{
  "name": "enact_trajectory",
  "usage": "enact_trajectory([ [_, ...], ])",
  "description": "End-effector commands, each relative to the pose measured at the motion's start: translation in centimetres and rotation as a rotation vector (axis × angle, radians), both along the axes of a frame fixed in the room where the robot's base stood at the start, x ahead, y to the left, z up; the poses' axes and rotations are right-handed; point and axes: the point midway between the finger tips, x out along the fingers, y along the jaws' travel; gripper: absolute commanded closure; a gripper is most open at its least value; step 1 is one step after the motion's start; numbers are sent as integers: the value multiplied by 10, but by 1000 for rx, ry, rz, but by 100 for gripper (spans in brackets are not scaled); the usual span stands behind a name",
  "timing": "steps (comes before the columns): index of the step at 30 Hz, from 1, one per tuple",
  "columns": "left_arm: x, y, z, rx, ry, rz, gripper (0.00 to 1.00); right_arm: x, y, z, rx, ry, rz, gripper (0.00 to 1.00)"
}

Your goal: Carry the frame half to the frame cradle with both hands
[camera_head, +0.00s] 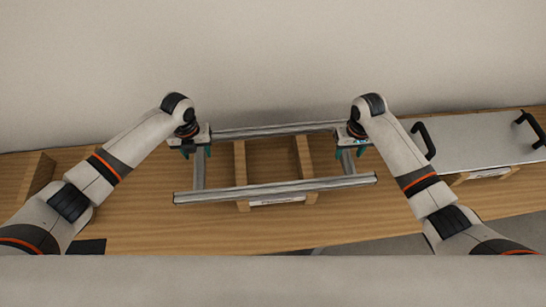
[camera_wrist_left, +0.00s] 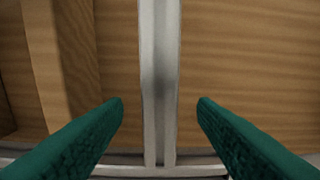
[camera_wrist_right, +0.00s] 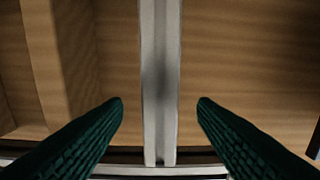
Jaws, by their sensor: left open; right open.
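The frame half (camera_head: 275,188), a rectangle of grey metal bars, lies level over a wooden cradle (camera_head: 241,165) with a white label on its front. My left gripper (camera_head: 196,151) is over the frame's left side bar. In the left wrist view that bar (camera_wrist_left: 159,80) runs between the open, apart teal fingers (camera_wrist_left: 160,108). My right gripper (camera_head: 350,151) is over the right side bar. In the right wrist view this bar (camera_wrist_right: 160,80) runs between the open fingers (camera_wrist_right: 160,108). Neither gripper is closed on its bar. The grippers hide parts of the side bars.
A grey metal plate (camera_head: 470,142) with two black handles (camera_head: 423,140) rests on wooden supports at the right. A wooden block (camera_head: 37,174) stands at the far left of the wooden table (camera_head: 135,215). A pale wall is behind. Table between block and frame is mostly bare.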

Motion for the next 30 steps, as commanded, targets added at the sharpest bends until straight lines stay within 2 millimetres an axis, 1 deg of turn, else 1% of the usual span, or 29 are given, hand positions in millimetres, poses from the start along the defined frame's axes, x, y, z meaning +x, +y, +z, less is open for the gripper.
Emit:
enact_trajectory([
  [1,-1,0,-7,0,2,1,47,-1,0,-7,-1,4,-1,47],
  [3,-1,0,-15,1,2,2,47,-1,0,-15,-1,3,0,47],
  [6,0,0,-22,0,1,0,47,0,1,-21,0,1,0,47],
  [10,0,0,-25,0,1,0,47,-1,0,-25,0,1,0,47],
  [17,0,0,-25,0,0,0,47,-1,0,-25,0,1,1,47],
  [20,0,0,-25,0,0,0,62,0,0,-25,0,0,1,62],
  [24,0,0,-25,0,0,0,85,0,0,-25,0,0,0,85],
  [27,0,0,-25,0,0,1,100,0,0,-25,0,0,0,100],
  [30,0,0,-25,1,0,1,100,0,0,-25,0,0,0,100],
])
